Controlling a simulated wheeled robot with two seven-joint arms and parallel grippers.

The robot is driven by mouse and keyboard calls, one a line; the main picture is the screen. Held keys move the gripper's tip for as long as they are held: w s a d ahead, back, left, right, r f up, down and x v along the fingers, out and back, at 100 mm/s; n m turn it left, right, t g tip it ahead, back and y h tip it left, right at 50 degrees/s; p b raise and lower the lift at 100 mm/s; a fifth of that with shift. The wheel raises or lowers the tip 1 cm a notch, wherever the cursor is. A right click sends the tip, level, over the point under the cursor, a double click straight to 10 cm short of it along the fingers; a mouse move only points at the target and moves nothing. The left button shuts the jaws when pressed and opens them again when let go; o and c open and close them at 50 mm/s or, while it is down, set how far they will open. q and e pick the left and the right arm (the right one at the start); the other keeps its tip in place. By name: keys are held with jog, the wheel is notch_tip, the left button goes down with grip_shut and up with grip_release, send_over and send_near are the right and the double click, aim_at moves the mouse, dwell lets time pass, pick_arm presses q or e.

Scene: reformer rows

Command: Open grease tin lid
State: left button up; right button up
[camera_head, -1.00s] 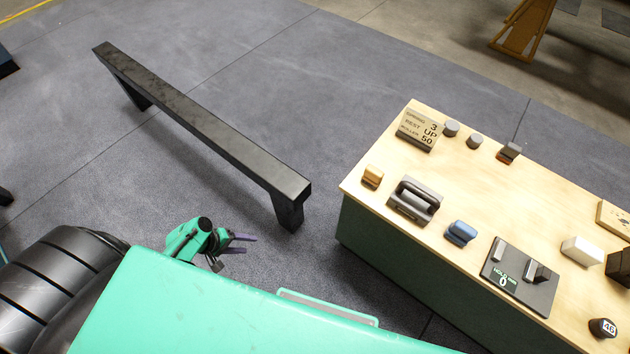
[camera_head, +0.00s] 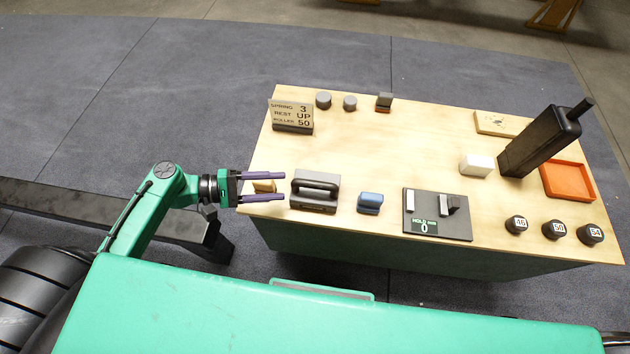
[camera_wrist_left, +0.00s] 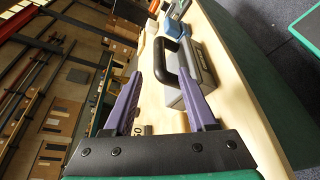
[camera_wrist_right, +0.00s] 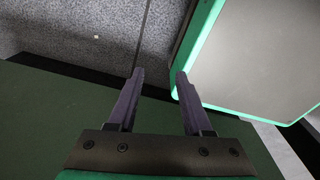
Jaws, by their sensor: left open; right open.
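No thing on the bench is plainly marked as the grease tin. Two small grey round cylinders (camera_head: 323,99) (camera_head: 349,102) stand at the back left, and a grey box with a black handle (camera_head: 315,191) stands near the front left. The box also shows in the left wrist view (camera_wrist_left: 201,66). My left gripper (camera_head: 283,186) is open and empty at the bench's left end. Its fingers point right toward the box, with a small tan block (camera_head: 263,186) between or below them. My right gripper (camera_wrist_right: 159,72) is open and empty, seen only in its wrist view.
The wooden bench (camera_head: 420,130) also bears a sign (camera_head: 291,117), a blue block (camera_head: 370,203), a dark panel reading HOLD (camera_head: 437,214), a white block (camera_head: 475,165), a tall black object (camera_head: 540,142), an orange tray (camera_head: 567,181) and numbered black knobs (camera_head: 558,231). Its middle is clear.

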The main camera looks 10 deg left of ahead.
aim_at(302, 186)
pick_arm(q)
jog(key=x, duration=1)
pick_arm(e)
jog(key=shift+s+d+r, duration=0.1)
jog(key=shift+d+r, duration=0.15)
jog(key=shift+d, duration=0.45)
pick_arm(q)
jog(key=c, duration=0.9)
grip_shut()
pick_arm(e)
jog(key=shift+a, duration=0.45)
jog(key=shift+d, duration=0.25)
